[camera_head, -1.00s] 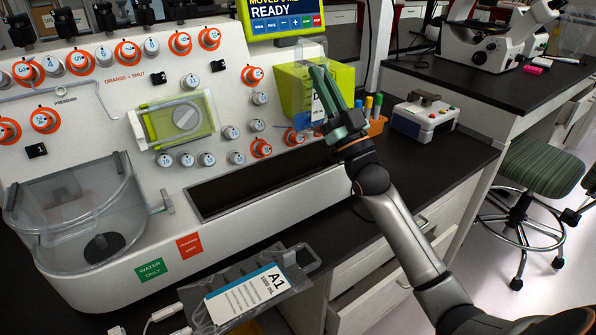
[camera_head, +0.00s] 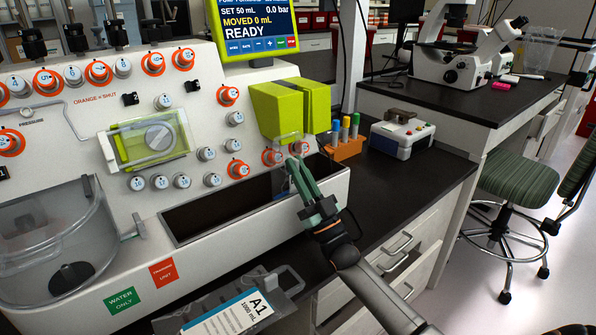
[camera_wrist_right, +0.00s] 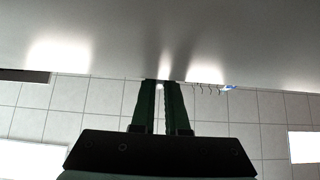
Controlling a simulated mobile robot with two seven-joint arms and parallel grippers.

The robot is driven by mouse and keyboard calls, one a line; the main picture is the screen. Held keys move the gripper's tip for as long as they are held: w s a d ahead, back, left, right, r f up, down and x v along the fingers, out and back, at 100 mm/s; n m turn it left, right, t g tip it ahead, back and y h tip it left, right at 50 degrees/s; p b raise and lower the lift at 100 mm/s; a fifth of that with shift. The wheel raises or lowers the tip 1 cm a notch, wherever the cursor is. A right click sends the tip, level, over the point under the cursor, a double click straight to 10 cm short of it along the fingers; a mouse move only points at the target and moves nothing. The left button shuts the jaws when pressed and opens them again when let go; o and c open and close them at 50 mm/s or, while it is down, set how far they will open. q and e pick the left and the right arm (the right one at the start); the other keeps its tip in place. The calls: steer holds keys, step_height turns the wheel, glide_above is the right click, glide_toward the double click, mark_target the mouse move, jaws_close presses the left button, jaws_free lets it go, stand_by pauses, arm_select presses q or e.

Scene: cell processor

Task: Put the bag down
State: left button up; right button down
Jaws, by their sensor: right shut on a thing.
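My right gripper (camera_head: 297,163) points up and away over the right end of the dark trough (camera_head: 215,203) in the white machine. It is shut on a clear bag (camera_head: 281,184), of which only a faint see-through part shows by the fingertips. The bag hangs at the trough, mostly hidden; I cannot tell whether it touches the bottom. In the right wrist view the two green fingers (camera_wrist_right: 159,105) are close together, and no bag can be made out. My left gripper is not in view.
The yellow-green box (camera_head: 278,110) is just behind the gripper. An orange rack of markers (camera_head: 344,147) and a small white device (camera_head: 402,134) stand to the right. A clear basin (camera_head: 58,250) is at left. The black counter (camera_head: 405,190) right of my arm is bare.

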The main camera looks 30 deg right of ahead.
steer(key=shift+r, duration=0.1)
steer(key=shift+f, duration=0.2)
steer(key=c, duration=0.9)
jaws_free()
steer(key=shift+r, duration=0.2)
steer(key=s, duration=0.4)
steer(key=s+f+p, duration=0.1)
steer(key=s, duration=0.4)
steer(key=s+d+f, duration=0.1)
steer(key=s, duration=0.4)
steer(key=shift+s+d, duration=0.1)
